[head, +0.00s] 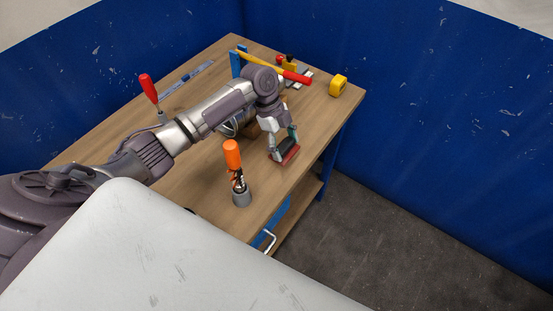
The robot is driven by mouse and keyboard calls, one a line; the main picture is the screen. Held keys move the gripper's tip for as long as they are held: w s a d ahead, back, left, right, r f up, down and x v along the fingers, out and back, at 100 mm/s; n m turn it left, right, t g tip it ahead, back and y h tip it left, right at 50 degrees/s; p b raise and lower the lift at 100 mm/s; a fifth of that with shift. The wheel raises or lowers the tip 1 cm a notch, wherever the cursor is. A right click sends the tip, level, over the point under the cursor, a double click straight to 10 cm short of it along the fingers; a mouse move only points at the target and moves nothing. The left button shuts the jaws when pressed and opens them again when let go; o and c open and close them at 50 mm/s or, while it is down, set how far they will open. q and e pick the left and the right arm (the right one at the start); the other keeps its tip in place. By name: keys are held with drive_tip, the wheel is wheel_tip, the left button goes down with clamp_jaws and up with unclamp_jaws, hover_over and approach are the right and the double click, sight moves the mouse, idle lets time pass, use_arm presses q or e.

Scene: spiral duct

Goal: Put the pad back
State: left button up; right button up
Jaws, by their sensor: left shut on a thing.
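A dark pad with a reddish lower edge (288,155) is at the right front part of the wooden workbench. My left gripper (283,143) reaches down over it and is shut on it. The pad looks tilted, and I cannot tell whether it touches the bench top. My right gripper is not in view.
An orange-handled tool (232,154) stands in a grey holder in front of the arm. A red-handled tool (148,88) stands at the left. A yellow tape measure (338,86) sits at the right back of the bench (200,190). Blue walls enclose the bench.

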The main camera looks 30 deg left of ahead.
use_arm(q)
drive_tip(key=shift+s+a+f+b, duration=0.25)
drive_tip(key=shift+a+f+b, duration=0.2)
drive_tip(key=shift+a+f, duration=0.5)
wheel_tip(320, 180, down, 4)
drive_tip(key=b, duration=0.3)
drive_tip(key=shift+a+r+b, duration=0.1)
drive_tip(key=shift+b, duration=0.25)
drive_tip(key=shift+r, duration=0.2)
drive_tip(key=shift+f, duration=0.15)
drive_tip(key=o, duration=1.1)
